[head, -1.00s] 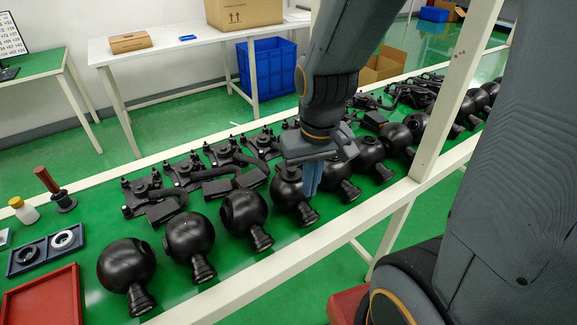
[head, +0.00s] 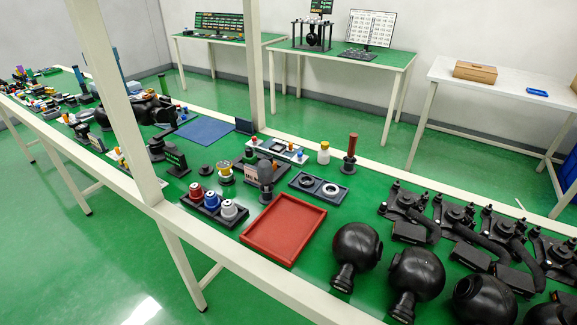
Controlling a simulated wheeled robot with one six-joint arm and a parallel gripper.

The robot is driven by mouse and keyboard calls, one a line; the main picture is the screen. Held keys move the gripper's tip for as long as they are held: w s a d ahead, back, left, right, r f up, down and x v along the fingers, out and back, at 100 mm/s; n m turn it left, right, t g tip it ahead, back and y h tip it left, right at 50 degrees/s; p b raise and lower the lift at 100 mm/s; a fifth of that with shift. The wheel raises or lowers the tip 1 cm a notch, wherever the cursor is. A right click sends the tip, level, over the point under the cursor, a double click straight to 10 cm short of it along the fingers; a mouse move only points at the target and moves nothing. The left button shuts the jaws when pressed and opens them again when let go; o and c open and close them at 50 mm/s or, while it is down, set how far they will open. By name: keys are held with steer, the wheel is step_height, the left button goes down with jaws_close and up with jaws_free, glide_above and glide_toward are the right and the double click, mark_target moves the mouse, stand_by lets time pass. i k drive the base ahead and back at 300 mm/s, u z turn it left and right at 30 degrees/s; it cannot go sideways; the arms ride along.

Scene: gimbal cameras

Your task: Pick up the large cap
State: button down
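My gripper is out of the head view. I cannot tell for certain which part is the large cap. A small round black part (head: 204,168) lies on the green bench top near the middle. A dark two-place tray (head: 319,196) holds a black ring (head: 303,180) on the left and a paler ring (head: 331,189) on the right. Black ball-shaped housings (head: 357,246) with short necks stand in a row at the lower right.
An empty red tray (head: 283,228) lies left of the housings. A black holder with red, blue and white spools (head: 228,210) stands beside it. Flat black bracket assemblies (head: 456,217) line the right. Green floor is clear in front.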

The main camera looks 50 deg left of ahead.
mark_target(206, 169)
steer(key=u, duration=2.4)
